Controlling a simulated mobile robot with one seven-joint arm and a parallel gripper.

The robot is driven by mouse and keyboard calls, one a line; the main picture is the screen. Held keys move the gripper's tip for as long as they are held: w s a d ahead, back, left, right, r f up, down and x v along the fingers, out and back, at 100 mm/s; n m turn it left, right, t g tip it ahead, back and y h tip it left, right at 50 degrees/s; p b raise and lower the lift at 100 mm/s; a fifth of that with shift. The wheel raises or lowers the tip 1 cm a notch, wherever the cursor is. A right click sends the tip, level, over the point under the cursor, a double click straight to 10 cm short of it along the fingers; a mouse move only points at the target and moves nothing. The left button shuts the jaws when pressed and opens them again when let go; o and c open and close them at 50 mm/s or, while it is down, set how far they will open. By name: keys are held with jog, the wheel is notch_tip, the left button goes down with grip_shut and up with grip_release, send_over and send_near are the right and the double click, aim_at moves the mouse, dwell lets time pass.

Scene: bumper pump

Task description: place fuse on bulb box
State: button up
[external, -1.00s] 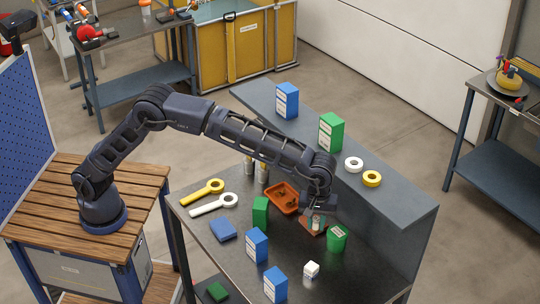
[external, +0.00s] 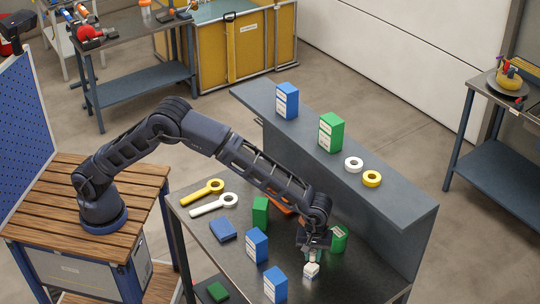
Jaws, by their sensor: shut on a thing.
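My gripper (external: 312,254) points down over the front part of the dark table. It is shut on a small pale thing, seemingly the fuse, which is mostly hidden by the fingers. Directly below it stands a small white box (external: 311,272), which looks like the bulb box. The fuse is at or just above the top of this box; I cannot tell whether they touch.
A green box (external: 339,238) stands close behind my gripper. Blue boxes (external: 257,246) and (external: 275,284) stand to the left. An orange tray (external: 280,207) is partly hidden behind my arm. A raised grey shelf (external: 400,198) runs along the back.

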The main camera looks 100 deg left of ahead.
jog(key=shift+f, duration=1.1)
jog(key=shift+f, duration=0.1)
jog(key=o, duration=1)
